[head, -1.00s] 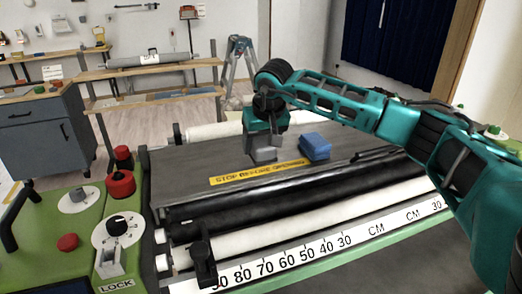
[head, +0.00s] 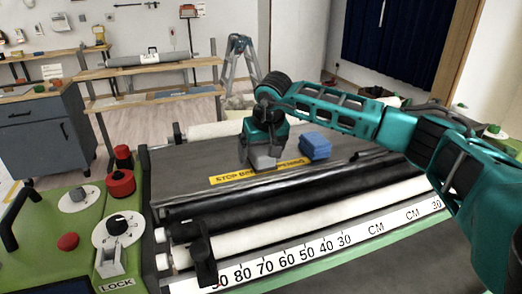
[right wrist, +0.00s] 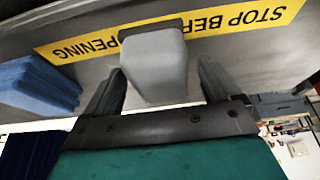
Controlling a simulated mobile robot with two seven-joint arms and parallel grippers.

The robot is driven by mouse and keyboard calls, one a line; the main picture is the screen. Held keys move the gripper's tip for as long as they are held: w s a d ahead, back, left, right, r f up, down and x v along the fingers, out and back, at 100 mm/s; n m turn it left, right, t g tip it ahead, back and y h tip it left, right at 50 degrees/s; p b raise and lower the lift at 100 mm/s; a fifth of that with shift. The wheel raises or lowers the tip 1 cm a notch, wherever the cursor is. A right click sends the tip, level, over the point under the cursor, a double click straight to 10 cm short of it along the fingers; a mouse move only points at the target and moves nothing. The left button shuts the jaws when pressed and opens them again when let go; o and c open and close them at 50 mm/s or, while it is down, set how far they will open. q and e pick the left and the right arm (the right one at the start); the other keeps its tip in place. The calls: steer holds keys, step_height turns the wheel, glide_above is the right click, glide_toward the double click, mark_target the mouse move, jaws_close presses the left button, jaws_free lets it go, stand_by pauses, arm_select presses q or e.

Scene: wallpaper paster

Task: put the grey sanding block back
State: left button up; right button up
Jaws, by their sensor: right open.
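The grey sanding block (head: 263,161) is at the middle of the dark machine cover, over the centre of the yellow "STOP BEFORE OPENING" label. In the right wrist view the block (right wrist: 153,62) has a pale grey body and a dark strip along its far edge. My right gripper (right wrist: 160,88) is open, with one finger on each side of the block's near end and visible gaps between. In the head view the gripper hangs right over the block, and its fingers are mostly hidden. My left gripper is not in view.
A folded blue cloth (head: 315,146) lies on the cover just right of the block. Black and white rollers and a ruler strip (head: 310,250) run along the front. A green control panel with red knobs (head: 120,184) stands at the left.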

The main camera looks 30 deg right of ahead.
steer(key=shift+r, duration=0.1)
steer(key=v, duration=1.2)
steer(key=shift+s+a+r, duration=0.2)
steer(key=shift+s+a, duration=0.05)
steer(key=shift+s, duration=0.25)
